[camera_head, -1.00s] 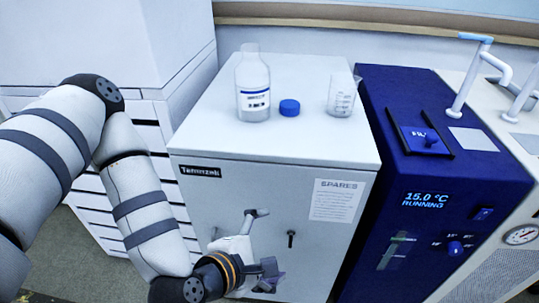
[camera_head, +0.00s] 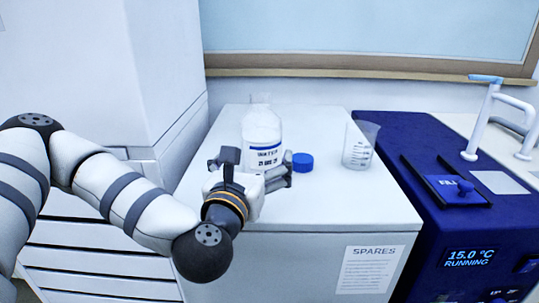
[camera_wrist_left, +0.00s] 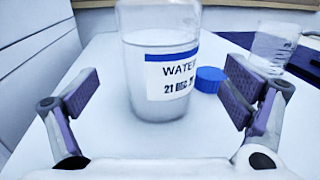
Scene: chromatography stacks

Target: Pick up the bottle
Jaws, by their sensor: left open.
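The bottle (camera_head: 262,138) is clear, with a label reading WATER, and stands upright and uncapped on the white cabinet top. Its label also shows in the left wrist view (camera_wrist_left: 172,75), where liquid fills its lower part. My left gripper (camera_head: 257,163) is open in front of the bottle. In the left wrist view the two fingers (camera_wrist_left: 160,100) are spread wide, with the bottle ahead and between their lines, apart from both. The bottle's top is cut off in that view. My right gripper is not in view.
A blue cap (camera_head: 303,161) lies just right of the bottle. A clear beaker (camera_head: 360,146) stands farther right. A blue machine (camera_head: 455,215) adjoins the cabinet (camera_head: 320,200) on the right. The wall is behind; the cabinet's back edge is clear.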

